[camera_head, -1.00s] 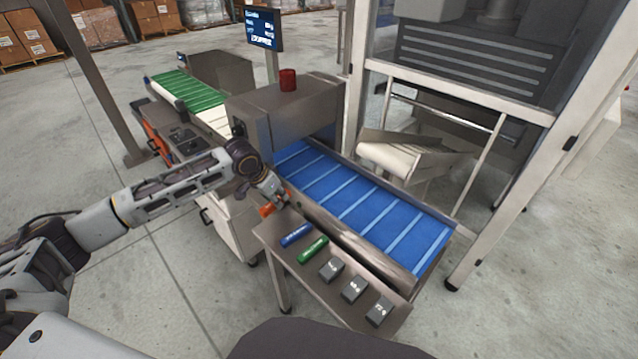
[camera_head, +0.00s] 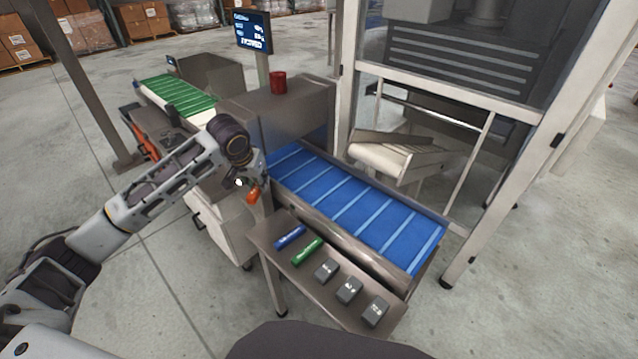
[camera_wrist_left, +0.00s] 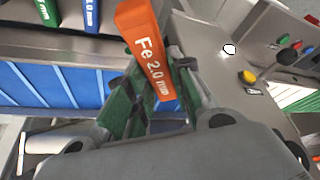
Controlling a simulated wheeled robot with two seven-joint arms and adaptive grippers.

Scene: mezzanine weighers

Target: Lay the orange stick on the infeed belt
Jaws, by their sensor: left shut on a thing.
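The orange stick (camera_head: 253,196) is held in my left gripper (camera_head: 250,184), above the left end of the side shelf and beside the near edge of the blue belt. In the left wrist view the orange stick (camera_wrist_left: 150,58), marked "Fe 2.0 mm", sits between the shut fingers of my left gripper (camera_wrist_left: 155,100). The blue infeed belt (camera_head: 352,205) runs from the steel housing toward the lower right and is bare. It also shows in the left wrist view (camera_wrist_left: 40,84). My right gripper is not in view.
A blue stick (camera_head: 290,236), a green stick (camera_head: 307,251) and several dark weight blocks (camera_head: 348,290) lie on the side shelf (camera_head: 320,306). A steel housing (camera_head: 290,115) with a red beacon (camera_head: 278,83) stands over the belt's far end. A guard frame (camera_head: 480,180) stands behind the belt.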

